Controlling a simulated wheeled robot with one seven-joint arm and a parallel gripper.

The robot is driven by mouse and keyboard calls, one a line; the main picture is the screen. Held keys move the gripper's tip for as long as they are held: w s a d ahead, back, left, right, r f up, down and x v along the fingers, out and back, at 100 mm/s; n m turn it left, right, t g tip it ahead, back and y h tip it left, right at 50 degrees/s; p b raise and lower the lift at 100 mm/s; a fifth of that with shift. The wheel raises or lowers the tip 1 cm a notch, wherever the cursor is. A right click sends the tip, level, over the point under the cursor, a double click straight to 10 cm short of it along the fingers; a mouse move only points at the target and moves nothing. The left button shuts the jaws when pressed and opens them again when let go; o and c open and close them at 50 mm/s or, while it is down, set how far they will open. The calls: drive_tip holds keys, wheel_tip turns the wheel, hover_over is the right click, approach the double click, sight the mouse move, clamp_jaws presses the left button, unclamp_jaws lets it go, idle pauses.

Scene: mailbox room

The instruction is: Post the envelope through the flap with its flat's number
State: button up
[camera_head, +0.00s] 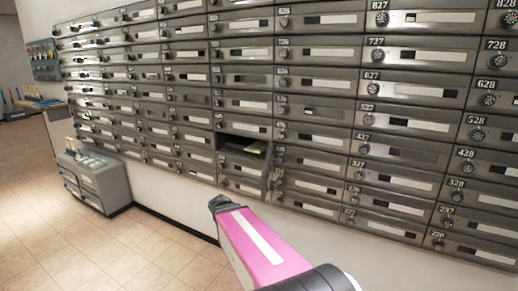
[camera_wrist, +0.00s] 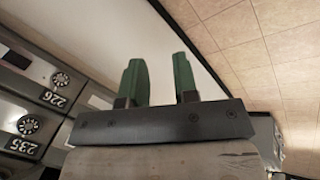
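The grey mailbox wall (camera_head: 310,85) fills most of the head view, with rows of numbered boxes, dials and pale slots. One box (camera_head: 232,141) near the middle stands open and dark inside. A small pale flat thing (camera_head: 257,149) shows in its opening; I cannot tell whether it is the envelope. My gripper (camera_head: 219,203) is low in front of the wall, below and left of the open box. In the wrist view its two green fingers (camera_wrist: 158,62) are apart with nothing between them. Boxes 226 (camera_wrist: 50,98) and 235 (camera_wrist: 22,146) show at the left there.
A low grey cabinet (camera_head: 95,180) stands on the floor at the left against the wall. The tiled floor (camera_head: 120,248) in front is free. A key board (camera_head: 42,58) hangs at the far left, with a counter (camera_head: 53,105) below it.

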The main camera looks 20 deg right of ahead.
drive_tip(key=w+d+r+n+t+h, duration=0.1)
drive_tip(key=w+d+r+t+h, duration=0.1)
drive_tip(key=w+d+r+h, duration=0.45)
drive_tip(key=n+t+h, duration=0.4)
drive_tip(key=n+t, duration=0.2)
drive_tip(key=t, duration=0.1)
approach(252, 150)
drive_tip(key=shift+f+x, duration=0.15)
drive_tip(key=shift+x, duration=2.3)
drive_tip(key=shift+f+x, duration=0.15)
drive_tip(key=shift+x, duration=2.3)
drive_tip(key=shift+s+d, duration=0.1)
clamp_jaws()
drive_tip(key=shift+r, duration=0.3)
drive_tip(key=v, duration=1.9)
drive_tip(key=shift+s, duration=0.2)
